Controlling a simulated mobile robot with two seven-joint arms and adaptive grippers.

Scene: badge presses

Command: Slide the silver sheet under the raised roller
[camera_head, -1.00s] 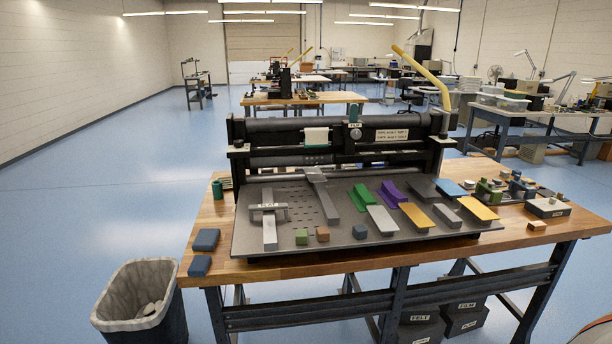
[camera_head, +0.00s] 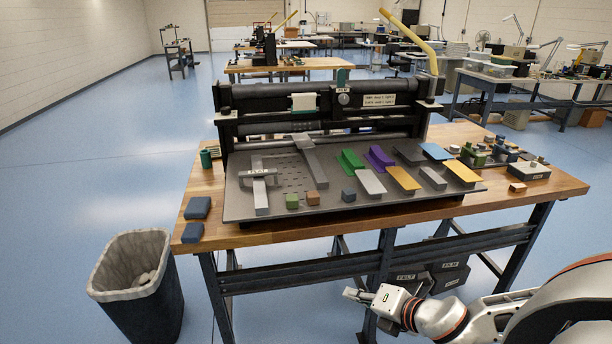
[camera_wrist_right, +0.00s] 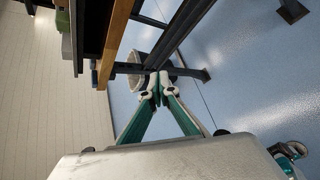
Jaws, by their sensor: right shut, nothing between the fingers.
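A press (camera_head: 225,130) with a roller (camera_head: 270,145) across it stands on the wooden table. Its grey bed plate (camera_head: 330,212) holds several coloured sheets on small blocks. A light silver-grey sheet (camera_head: 371,182) lies tilted between the green and yellow ones. A second grey piece (camera_head: 433,178) lies farther right, so which is the silver sheet is not fully certain. My right gripper (camera_head: 352,294) is shut and empty, low in front of the table and well away from the sheets. In the right wrist view its fingertips (camera_wrist_right: 158,86) meet. My left gripper is not in view.
The wooden table's front edge (camera_head: 300,235) lies between my right arm and the press. A yellow-handled lever (camera_head: 410,40) rises at the press's right. A bin (camera_head: 130,262) stands at left on open blue floor.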

